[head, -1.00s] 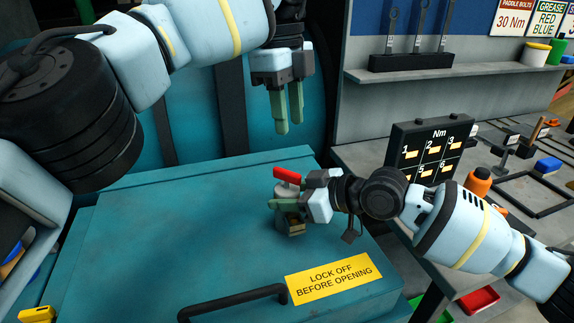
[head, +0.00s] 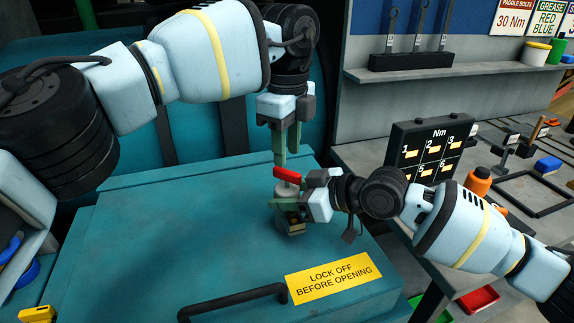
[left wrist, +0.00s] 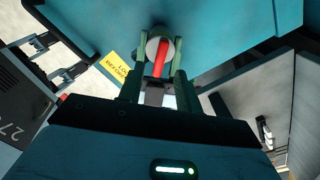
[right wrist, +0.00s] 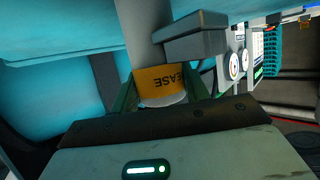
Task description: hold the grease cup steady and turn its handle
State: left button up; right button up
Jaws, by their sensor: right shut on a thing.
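The grease cup (head: 288,223) stands on the teal lid, a grey body with a red handle (head: 287,174) on top. My right gripper (head: 286,205) is shut on the cup from the right. My left gripper (head: 281,160) points down just above and behind the handle. In the left wrist view it is open, with the red handle (left wrist: 160,57) and the cup's pale round top between its fingers; I see gaps on both sides, and cannot tell whether they touch.
The teal lid (head: 170,235) is wide and mostly clear. It carries a black bar handle (head: 235,300) and a yellow "LOCK OFF BEFORE OPENING" plate (head: 333,279).

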aim_at(287, 170)
pick_arm(q)
jog(key=shift+f, duration=2.3)
grip_shut()
